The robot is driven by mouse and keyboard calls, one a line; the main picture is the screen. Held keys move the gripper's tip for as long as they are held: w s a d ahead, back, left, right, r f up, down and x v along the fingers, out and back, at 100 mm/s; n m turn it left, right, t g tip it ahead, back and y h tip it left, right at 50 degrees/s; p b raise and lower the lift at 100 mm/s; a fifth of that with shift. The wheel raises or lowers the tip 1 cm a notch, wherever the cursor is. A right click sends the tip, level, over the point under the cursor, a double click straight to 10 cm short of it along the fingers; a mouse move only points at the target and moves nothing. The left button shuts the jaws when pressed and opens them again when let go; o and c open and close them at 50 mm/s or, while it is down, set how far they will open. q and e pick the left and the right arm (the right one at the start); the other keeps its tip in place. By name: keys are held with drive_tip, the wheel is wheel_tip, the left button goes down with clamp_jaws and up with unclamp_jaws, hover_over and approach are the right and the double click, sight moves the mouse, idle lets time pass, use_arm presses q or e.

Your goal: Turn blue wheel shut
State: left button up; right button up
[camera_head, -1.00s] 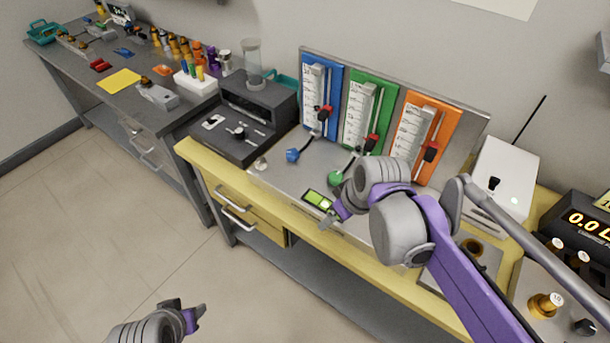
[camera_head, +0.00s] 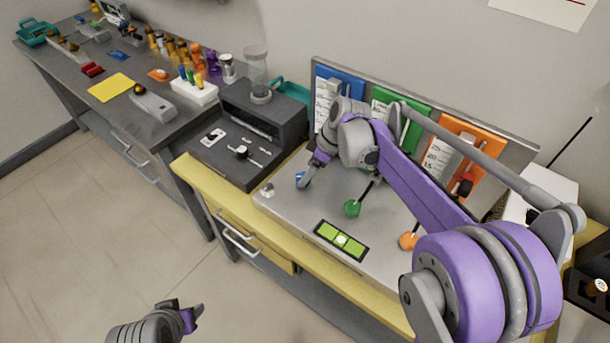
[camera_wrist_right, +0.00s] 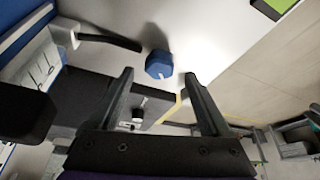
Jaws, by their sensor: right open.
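The blue wheel (camera_wrist_right: 159,64) shows in the right wrist view as a dark blue knob with a small white mark on a grey metal plate. It lies just beyond and between the fingertips of my right gripper (camera_wrist_right: 160,85), which is open and empty.
A green wheel (camera_head: 352,208) and an orange wheel (camera_head: 408,241) sit right of the blue one. A green level indicator (camera_head: 341,240) lies in front. Blue, green and orange panels stand behind. A dark grey box (camera_head: 262,118) is at the left.

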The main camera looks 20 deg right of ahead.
drive_tip(key=shift+x, duration=1.6)
drive_tip(key=shift+c, duration=0.2)
clamp_jaws()
